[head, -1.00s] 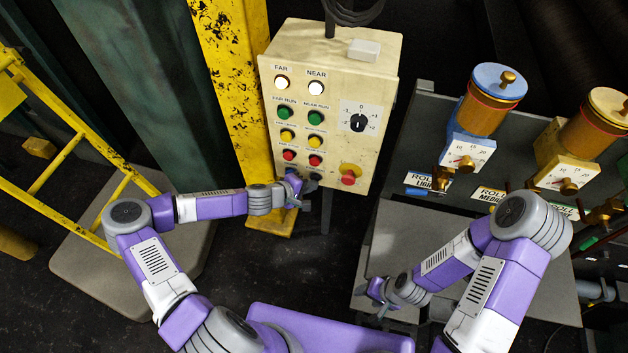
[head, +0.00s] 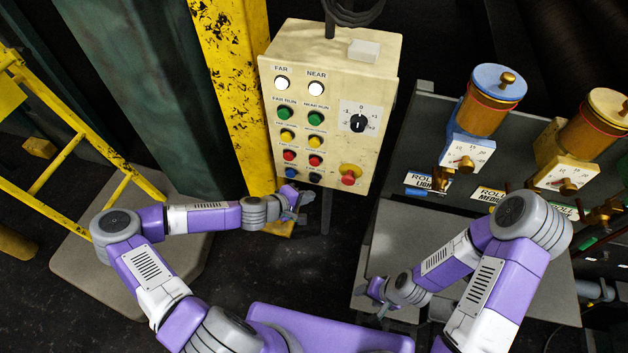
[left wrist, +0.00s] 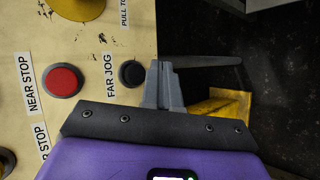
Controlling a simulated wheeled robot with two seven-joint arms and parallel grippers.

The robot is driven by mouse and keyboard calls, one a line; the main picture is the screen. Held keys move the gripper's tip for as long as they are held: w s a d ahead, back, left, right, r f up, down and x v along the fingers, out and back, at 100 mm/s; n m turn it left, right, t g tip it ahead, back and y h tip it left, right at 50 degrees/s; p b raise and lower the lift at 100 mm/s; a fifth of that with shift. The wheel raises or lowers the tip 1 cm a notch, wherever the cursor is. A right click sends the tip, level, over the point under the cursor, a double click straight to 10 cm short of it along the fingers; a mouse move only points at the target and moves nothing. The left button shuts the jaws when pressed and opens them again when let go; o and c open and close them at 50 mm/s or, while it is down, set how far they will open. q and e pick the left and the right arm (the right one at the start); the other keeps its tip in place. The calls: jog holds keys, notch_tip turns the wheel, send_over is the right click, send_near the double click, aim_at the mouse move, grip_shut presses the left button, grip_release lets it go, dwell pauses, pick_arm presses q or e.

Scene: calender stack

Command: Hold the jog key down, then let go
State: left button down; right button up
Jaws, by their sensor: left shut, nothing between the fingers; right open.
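The cream control box (head: 335,60) carries rows of coloured buttons. Its bottom row has a blue key (head: 291,173) and a black key (head: 315,178). My left gripper (head: 302,196) is shut and empty, just below the bottom row. In the left wrist view its closed fingers (left wrist: 163,84) are at the box's lower edge, apart from the black key. My right gripper (head: 376,296) is open and empty, low over the grey surface at right.
A red button (left wrist: 62,80) labelled NEAR STOP is above the black key. A red knob (head: 348,178) on a yellow base sits to its right. A yellow post (head: 232,90) stands left of the box. Blue-topped and cream-topped canisters (head: 487,100) stand at right.

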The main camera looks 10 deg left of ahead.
pick_arm(q)
jog(key=s, duration=0.2)
jog(key=shift+s, duration=0.4)
pick_arm(e)
jog(key=shift+r, duration=0.1)
pick_arm(q)
jog(key=s+d+f+m+g+p, duration=0.1)
jog(key=s+d+f+m+g, duration=0.55)
jog(key=s+d, duration=0.35)
jog(key=s+a+f+m+g+y, duration=0.2)
jog(key=s+a, duration=0.3)
jog(key=s, duration=0.4)
jog(key=shift+a+f+m+y+p, duration=0.35)
jog(key=shift+f+m+p, duration=0.1)
jog(key=shift+m, duration=0.1)
pick_arm(e)
jog(key=shift+r, duration=0.85)
jog(key=shift+c, duration=0.4)
